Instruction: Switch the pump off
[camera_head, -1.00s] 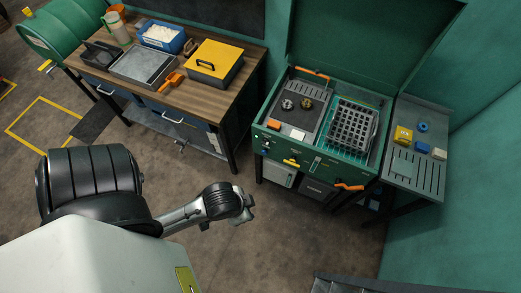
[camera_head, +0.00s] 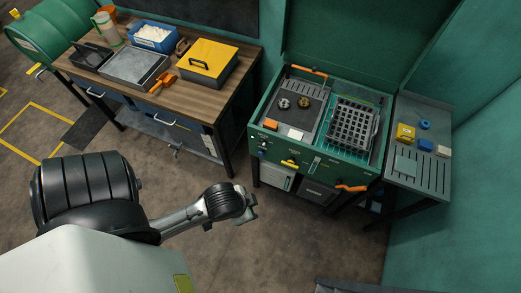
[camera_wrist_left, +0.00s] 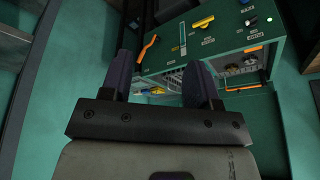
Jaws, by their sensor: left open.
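A green washing station (camera_head: 310,172) stands with its lid raised; its front panel carries several controls. In the left wrist view the panel (camera_wrist_left: 222,44) shows a yellow handle (camera_wrist_left: 203,22), a black knob (camera_wrist_left: 248,22) and a bright white round button or lamp (camera_wrist_left: 269,19). My right gripper is not seen.
An orange handle (camera_head: 351,187) sticks out at the station's lower right. A side shelf (camera_head: 408,175) holds small yellow and blue parts. A wooden workbench (camera_head: 155,95) with trays and a yellow-lidded box (camera_head: 208,60) stands left. Bare floor lies between my arm and the station.

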